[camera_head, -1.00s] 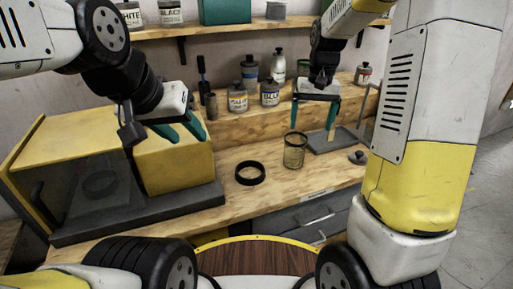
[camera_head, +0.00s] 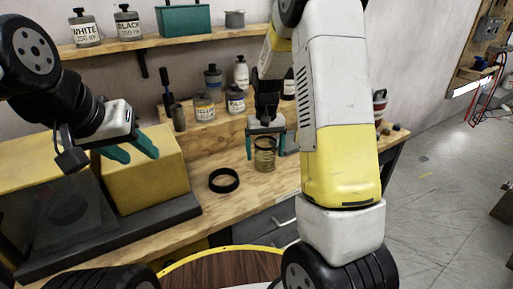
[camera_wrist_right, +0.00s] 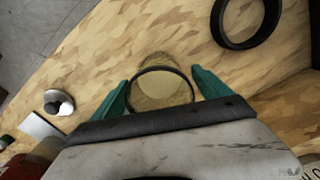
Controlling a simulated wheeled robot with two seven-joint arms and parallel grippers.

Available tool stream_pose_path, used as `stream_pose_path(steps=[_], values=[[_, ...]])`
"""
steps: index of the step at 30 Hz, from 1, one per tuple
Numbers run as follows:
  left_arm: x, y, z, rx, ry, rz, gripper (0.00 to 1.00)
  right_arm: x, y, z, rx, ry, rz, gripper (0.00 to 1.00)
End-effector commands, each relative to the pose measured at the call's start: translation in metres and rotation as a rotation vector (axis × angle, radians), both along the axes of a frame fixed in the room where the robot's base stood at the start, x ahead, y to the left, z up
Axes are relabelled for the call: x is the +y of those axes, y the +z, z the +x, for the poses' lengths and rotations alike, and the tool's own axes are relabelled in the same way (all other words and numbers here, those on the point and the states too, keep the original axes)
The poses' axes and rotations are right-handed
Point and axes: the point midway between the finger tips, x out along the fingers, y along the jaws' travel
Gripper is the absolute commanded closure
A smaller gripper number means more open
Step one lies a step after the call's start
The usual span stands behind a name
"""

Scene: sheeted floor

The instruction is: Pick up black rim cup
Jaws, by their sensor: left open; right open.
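The black rim cup (camera_head: 265,161) is a clear, see-through cup with a dark rim. It stands upright on the wooden bench. My right gripper (camera_head: 266,152) is open and points down, with one teal finger on each side of the cup. In the right wrist view the cup's round rim (camera_wrist_right: 161,69) lies between the open fingers (camera_wrist_right: 160,80), with a small gap visible at the right finger. Whether the left finger touches it is hard to tell. My left gripper (camera_head: 139,153) is open and empty in front of the yellow box, away from the cup.
A black ring (camera_head: 224,190) lies flat on the bench left of the cup; it also shows in the right wrist view (camera_wrist_right: 232,41). A yellow box (camera_head: 150,180) on a dark base stands at the left. Paint bottles (camera_head: 236,102) stand on the step behind.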

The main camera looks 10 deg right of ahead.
Motion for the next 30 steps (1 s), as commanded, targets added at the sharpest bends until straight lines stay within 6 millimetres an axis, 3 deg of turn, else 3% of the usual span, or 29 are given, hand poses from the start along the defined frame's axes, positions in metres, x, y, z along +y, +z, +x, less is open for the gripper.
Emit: stream_pose_path(steps=[4, 5, 16, 25, 30], values=[[0.000, 0.000, 0.000, 0.000, 0.000, 0.000, 0.56, 0.000, 0.000, 0.000, 0.000, 0.000, 0.000, 0.13], [0.000, 0.000, 0.000, 0.000, 0.000, 0.000, 0.56, 0.000, 0.000, 0.000, 0.000, 0.000, 0.000, 0.17], [0.000, 0.000, 0.000, 0.000, 0.000, 0.000, 0.56, 0.000, 0.001, 0.000, -0.001, 0.000, 0.000, 0.89], [0.000, 0.000, 0.000, 0.000, 0.000, 0.000, 0.56, 0.000, 0.003, 0.001, -0.002, 0.000, 0.000, 0.90], [0.000, 0.000, 0.000, 0.000, 0.000, 0.000, 0.56, 0.000, 0.014, 0.001, -0.004, 0.000, 0.001, 0.90]])
